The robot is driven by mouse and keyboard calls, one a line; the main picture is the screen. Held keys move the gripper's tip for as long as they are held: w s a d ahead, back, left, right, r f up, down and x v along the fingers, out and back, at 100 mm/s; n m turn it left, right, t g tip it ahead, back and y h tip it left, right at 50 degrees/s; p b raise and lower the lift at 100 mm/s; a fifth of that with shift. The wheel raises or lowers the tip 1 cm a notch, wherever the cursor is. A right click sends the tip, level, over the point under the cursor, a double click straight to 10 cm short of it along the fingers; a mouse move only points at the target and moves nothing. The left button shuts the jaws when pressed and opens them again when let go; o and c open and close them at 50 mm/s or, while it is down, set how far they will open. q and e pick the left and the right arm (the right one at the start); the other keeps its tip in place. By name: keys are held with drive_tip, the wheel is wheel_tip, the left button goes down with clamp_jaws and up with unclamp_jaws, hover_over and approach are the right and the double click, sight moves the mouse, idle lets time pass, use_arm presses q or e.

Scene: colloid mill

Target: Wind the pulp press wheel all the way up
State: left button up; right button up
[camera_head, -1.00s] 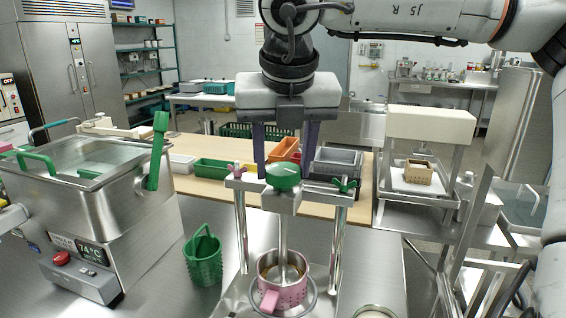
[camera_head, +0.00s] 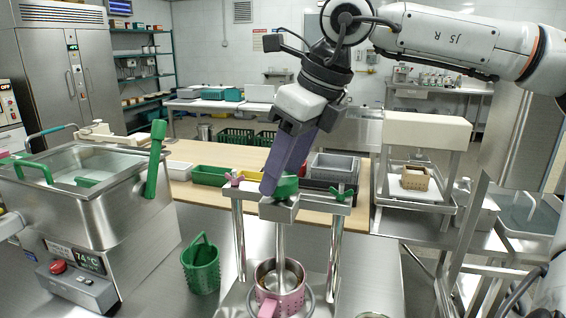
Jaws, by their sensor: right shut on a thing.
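The pulp press stands at the front centre, a metal frame with two posts, a crossbar (camera_head: 318,203) and a central screw (camera_head: 280,243). Its green wheel (camera_head: 288,188) sits on top of the crossbar. My right gripper (camera_head: 274,186) comes down tilted from the upper right, its purple fingers shut on the green wheel and covering part of it. A pink pot with a metal inside (camera_head: 281,300) stands under the screw. The screw's lower end is inside the pot, where its exact height is hard to tell. My left gripper is not in view.
A steel water bath (camera_head: 100,205) with a green handle stands at the left. A green basket (camera_head: 201,268) is between it and the press. Bins, including a grey bin (camera_head: 335,168), sit on the wooden board behind. A white-topped press (camera_head: 428,130) stands at the right.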

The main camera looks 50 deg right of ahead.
drive_tip(key=n+p, duration=0.1)
drive_tip(key=n, duration=0.1)
drive_tip(key=n+y+p, duration=0.1)
drive_tip(key=shift+d+r+n+g, duration=0.1)
drive_tip(key=shift+d+n+g, duration=0.05)
drive_tip(key=shift+n+g, duration=0.2)
drive_tip(key=n+y, duration=0.1)
drive_tip(key=n, duration=0.1)
drive_tip(key=shift+w+n+g+p, duration=0.1)
drive_tip(key=shift+n+g+p, duration=0.25)
drive_tip(key=shift+p, duration=0.05)
drive_tip(key=n+g, duration=0.1)
drive_tip(key=n, duration=0.2)
drive_tip(key=n+g+y, duration=0.1)
drive_tip(key=n, duration=0.2)
drive_tip(key=shift+w+d, duration=0.15)
drive_tip(key=shift+w, duration=0.05)
drive_tip(key=n+g, duration=0.1)
drive_tip(key=n, duration=0.2)
drive_tip(key=n+g, duration=0.1)
drive_tip(key=n, duration=0.2)
drive_tip(key=shift+w, duration=0.2)
drive_tip(key=shift+n, duration=0.3)
drive_tip(key=o, duration=1)
drive_tip(key=shift+o, duration=0.2)
